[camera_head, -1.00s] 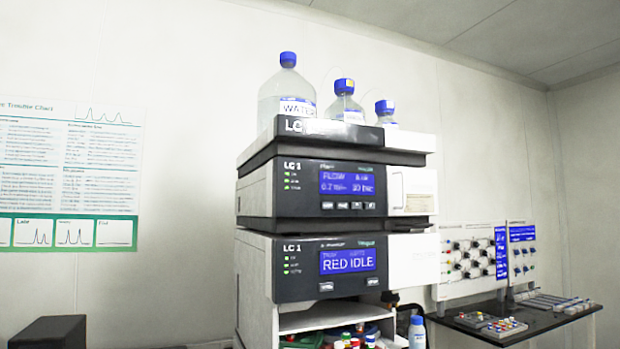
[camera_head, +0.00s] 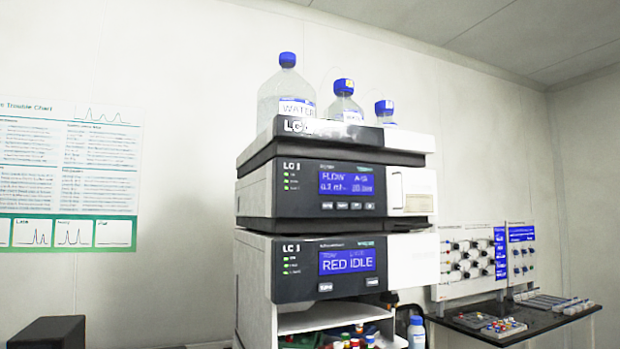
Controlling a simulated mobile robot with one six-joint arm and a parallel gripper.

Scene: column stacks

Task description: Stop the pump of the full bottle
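An instrument stack marked LC 1 stands in the middle. On its top tray (camera_head: 345,134) are a large clear bottle (camera_head: 285,92) labelled WATER and two smaller bottles (camera_head: 345,104) (camera_head: 384,112), all with blue caps. The large bottle looks mostly clear; its liquid level is hard to tell. The upper module (camera_head: 300,188) has a blue screen (camera_head: 346,182) reading FLOW with small numbers, and a row of small buttons (camera_head: 348,206) below it. My gripper is not in view.
Below the modules is an open white shelf (camera_head: 335,318) with colored-cap vials. A blue-capped bottle (camera_head: 416,332) stands right of it. A dark bench (camera_head: 515,325) with trays and valve panels (camera_head: 468,260) is at right. A dark box (camera_head: 48,332) is at lower left. A wall chart (camera_head: 68,170) hangs left.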

